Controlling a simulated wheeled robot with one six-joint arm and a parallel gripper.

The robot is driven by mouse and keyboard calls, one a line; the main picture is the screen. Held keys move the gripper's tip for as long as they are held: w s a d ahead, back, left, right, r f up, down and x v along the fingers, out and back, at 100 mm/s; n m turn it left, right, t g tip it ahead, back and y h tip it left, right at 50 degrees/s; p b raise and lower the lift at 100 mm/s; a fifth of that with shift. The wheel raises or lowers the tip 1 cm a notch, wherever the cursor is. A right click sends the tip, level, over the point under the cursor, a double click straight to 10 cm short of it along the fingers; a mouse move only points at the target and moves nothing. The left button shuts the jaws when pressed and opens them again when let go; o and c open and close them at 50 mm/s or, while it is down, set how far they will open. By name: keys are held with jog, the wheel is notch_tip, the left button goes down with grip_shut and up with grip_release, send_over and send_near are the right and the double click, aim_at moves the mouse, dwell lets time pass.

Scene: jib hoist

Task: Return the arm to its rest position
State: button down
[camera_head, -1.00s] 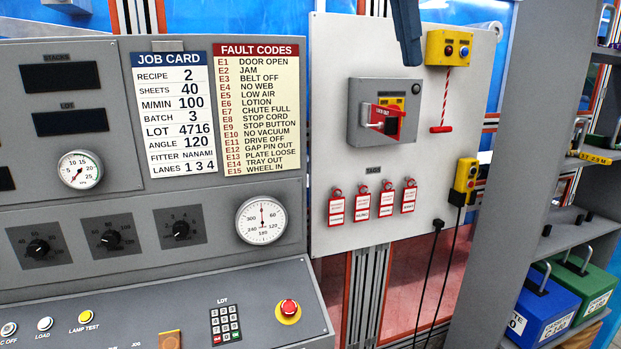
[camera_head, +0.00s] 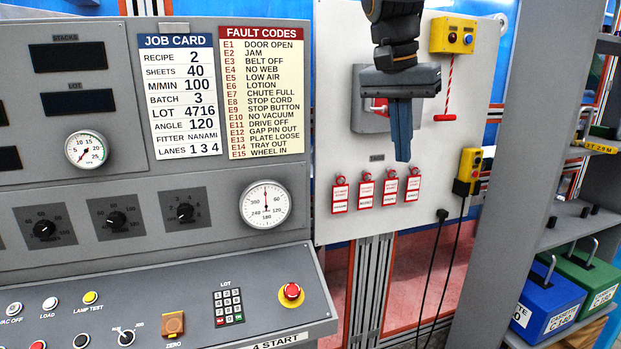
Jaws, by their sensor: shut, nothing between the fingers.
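My gripper (camera_head: 401,130) hangs from the top of the head camera view with its fingers pointing down. The fingers are together and hold nothing. It is in front of the white board (camera_head: 340,110) and hides most of the red-handled switch on a grey box (camera_head: 367,115). I cannot tell how far the fingers are from the board. My arm enters from the top edge, and its upper part is out of view.
Red tags (camera_head: 365,191) hang below the gripper. A yellow button box (camera_head: 453,36) with a red pull cord is to its right, and a yellow pendant (camera_head: 467,171) hangs lower. A grey control console (camera_head: 110,220) fills the left. Shelves with blue (camera_head: 546,302) and green cases are at right.

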jog(key=s+f+n+b, duration=0.2)
jog(key=s+f, duration=0.2)
jog(key=f, duration=0.9)
jog(key=s+d+f+n+y+b, duration=0.1)
jog(key=s+f, duration=0.4)
jog(key=f, duration=0.8)
jog(key=s+d+f+n+y+b, duration=0.1)
jog(key=s+f+n+b, duration=0.3)
jog(key=f, duration=0.8)
jog(key=shift+s+f, duration=0.15)
jog(key=shift+f, duration=0.25)
jog(key=shift+d, duration=0.2)
